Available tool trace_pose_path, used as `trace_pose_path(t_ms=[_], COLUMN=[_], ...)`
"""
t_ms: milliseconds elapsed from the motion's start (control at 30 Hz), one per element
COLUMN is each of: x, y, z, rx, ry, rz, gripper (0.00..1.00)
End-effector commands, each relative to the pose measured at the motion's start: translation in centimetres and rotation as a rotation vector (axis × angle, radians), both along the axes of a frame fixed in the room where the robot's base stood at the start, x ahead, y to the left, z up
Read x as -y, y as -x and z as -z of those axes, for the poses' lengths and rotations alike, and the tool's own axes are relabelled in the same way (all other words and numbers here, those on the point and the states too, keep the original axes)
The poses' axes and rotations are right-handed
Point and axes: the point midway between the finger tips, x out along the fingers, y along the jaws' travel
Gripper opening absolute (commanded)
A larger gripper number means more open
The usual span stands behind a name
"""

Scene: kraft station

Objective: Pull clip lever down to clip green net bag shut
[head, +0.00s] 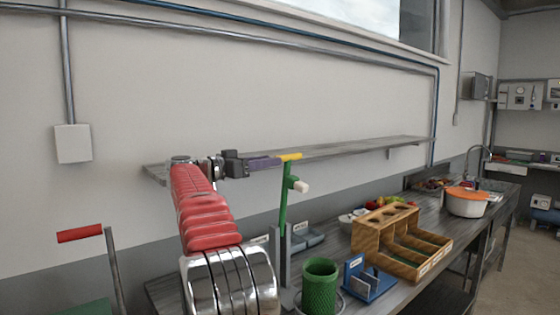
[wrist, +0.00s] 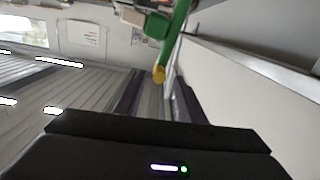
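The clip lever is a green bar (head: 285,195) standing upright on a grey post, with a yellow end (head: 291,157) at its top. A white block sticks out from its side. In the wrist view the green lever (wrist: 178,35) comes down from the top, its yellow end (wrist: 159,73) lying between the lines of my fingers. My gripper (head: 276,160) is level with the yellow end, with its purple fingertips at or very near it; I cannot tell if they touch. The wrist view shows the fingers (wrist: 158,95) apart. A green mesh, cup-shaped bag (head: 320,288) stands below, right of the post.
A blue stand (head: 368,279) and a wooden compartment box (head: 400,240) stand right of the bag on the metal bench. A white pot with an orange lid (head: 466,202) is farther along. A wall shelf (head: 350,149) runs behind my gripper. A red-handled bar (head: 80,234) is at left.

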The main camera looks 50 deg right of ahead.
Motion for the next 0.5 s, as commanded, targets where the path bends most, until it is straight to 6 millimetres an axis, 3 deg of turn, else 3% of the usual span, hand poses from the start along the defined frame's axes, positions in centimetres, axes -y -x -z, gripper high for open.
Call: trace_pose_path(t_ms=[200,500], x=[3.3,5.3], y=[0.8,1.2], z=[0.1,0.0], rx=[0.000,-0.001], ry=[0.000,0.000], rz=[0.002,0.000], gripper=[0.36,0.36])
